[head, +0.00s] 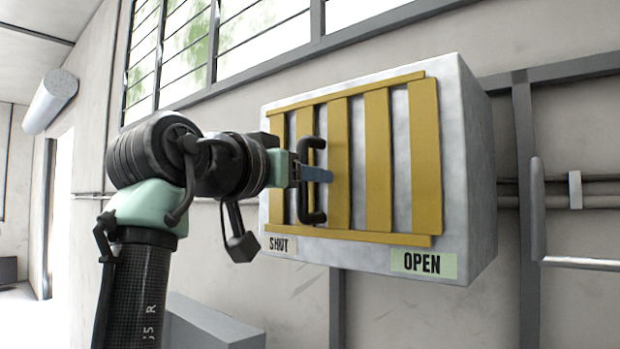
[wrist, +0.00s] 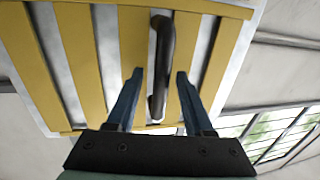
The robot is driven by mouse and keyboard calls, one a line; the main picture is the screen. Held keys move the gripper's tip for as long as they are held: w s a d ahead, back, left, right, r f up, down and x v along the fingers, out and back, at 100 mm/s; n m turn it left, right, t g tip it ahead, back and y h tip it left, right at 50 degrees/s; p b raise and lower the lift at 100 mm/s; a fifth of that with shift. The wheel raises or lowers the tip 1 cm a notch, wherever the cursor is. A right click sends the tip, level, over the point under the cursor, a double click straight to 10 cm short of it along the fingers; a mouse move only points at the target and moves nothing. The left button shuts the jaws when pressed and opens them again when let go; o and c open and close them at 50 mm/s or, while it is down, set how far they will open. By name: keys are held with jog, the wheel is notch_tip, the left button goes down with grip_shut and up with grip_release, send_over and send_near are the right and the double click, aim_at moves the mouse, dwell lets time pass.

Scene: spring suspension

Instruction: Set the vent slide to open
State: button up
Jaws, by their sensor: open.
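The vent slide (head: 427,160) is a yellow slatted panel on the front of a grey box (head: 468,190); it also shows in the wrist view (wrist: 75,50). Its black upright bar handle (head: 307,205) stands at the left, above the SHUT label (head: 283,244). The green OPEN label (head: 422,263) is at the lower right. My gripper (head: 318,174) is at the handle with blue fingers. In the wrist view the fingers are apart, one on each side of the handle (wrist: 163,50), with visible gaps. Part of the handle is hidden by a finger in the head view.
The box is mounted on a wall with a grey frame (head: 527,200) and pipes (head: 520,193) to its right. Louvred windows (head: 260,40) are above. A grey block (head: 210,325) stands low behind my arm. The space in front of the panel's right side is clear.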

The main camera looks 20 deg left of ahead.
jog(key=shift+s+a+r, duration=0.1)
jog(key=shift+s, duration=0.25)
jog(key=shift+c, duration=1.2)
grip_shut()
jog(key=shift+w, duration=0.2)
